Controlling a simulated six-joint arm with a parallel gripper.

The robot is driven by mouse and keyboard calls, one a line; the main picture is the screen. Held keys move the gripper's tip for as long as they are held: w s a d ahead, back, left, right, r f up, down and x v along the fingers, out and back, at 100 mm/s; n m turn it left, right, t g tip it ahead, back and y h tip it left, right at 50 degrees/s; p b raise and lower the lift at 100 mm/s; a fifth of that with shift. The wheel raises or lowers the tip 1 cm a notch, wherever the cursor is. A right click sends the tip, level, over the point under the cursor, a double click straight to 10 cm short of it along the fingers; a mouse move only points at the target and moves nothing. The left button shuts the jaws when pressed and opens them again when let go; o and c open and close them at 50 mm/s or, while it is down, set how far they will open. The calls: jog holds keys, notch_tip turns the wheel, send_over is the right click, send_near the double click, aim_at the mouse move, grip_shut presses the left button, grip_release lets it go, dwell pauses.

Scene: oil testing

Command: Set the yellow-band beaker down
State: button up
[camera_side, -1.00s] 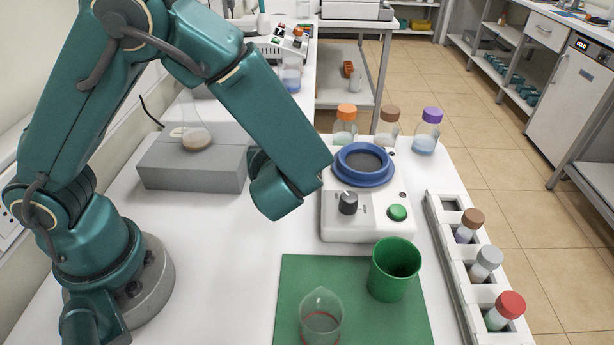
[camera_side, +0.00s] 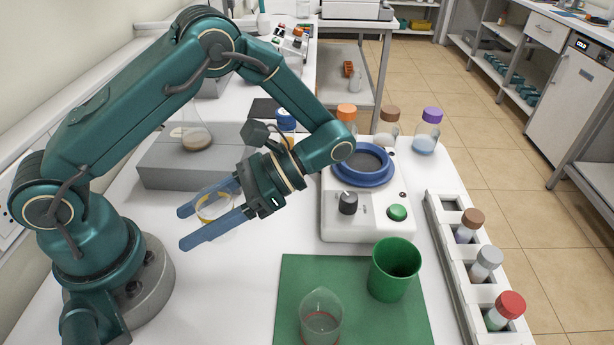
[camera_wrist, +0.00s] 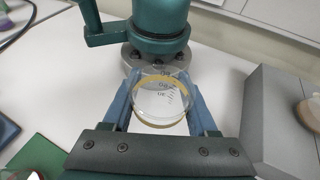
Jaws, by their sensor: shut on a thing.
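The yellow-band beaker (camera_side: 214,207) is clear glass with a yellow band and sits between the blue fingers of my gripper (camera_side: 213,219). My gripper is shut on it, left of the hotplate and in front of the grey block. In the wrist view the beaker (camera_wrist: 160,97) stands between both fingertips (camera_wrist: 158,103), its graduation marks visible, with my arm's base behind it. I cannot tell whether its bottom touches the white bench (camera_side: 240,262).
A grey block (camera_side: 190,172) with a flask on it stands behind my gripper. The white stirrer (camera_side: 335,222) is to the right. A green mat (camera_side: 290,290) holds a red-band beaker (camera_side: 321,318) and a green cup (camera_side: 393,272). A vial rack (camera_side: 440,225) stands at right.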

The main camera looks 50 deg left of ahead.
jog(key=w+d+r+n+t+h, duration=0.1)
jog(key=w+d+r+n+h, duration=0.3)
jog(key=d+n+h, duration=0.55)
jog(key=w+a+r+n+t+h, duration=0.2)
jog(key=w+a+n+t+h, duration=0.35)
jog(key=w+n+h, duration=0.2)
jog(key=shift+h, duration=0.3)
jog(key=d+f, duration=0.2)
jog(key=d, duration=0.1)
jog(key=s+d+f, duration=0.1)
jog(key=d+f, duration=0.2)
jog(key=d, duration=0.1)
jog(key=s+d+f, duration=0.1)
jog(key=d+f, duration=0.1)
jog(key=d, duration=0.1)
jog(key=shift+s+d+f, duration=0.15)
jog(key=shift+d+f, duration=0.1)
jog(key=shift+d, duration=0.05)
jog(key=shift+f, duration=2.05)
jog(key=o, duration=1.4)
jog(key=shift+f, duration=0.1)
jog(key=shift+c, duration=0.2)
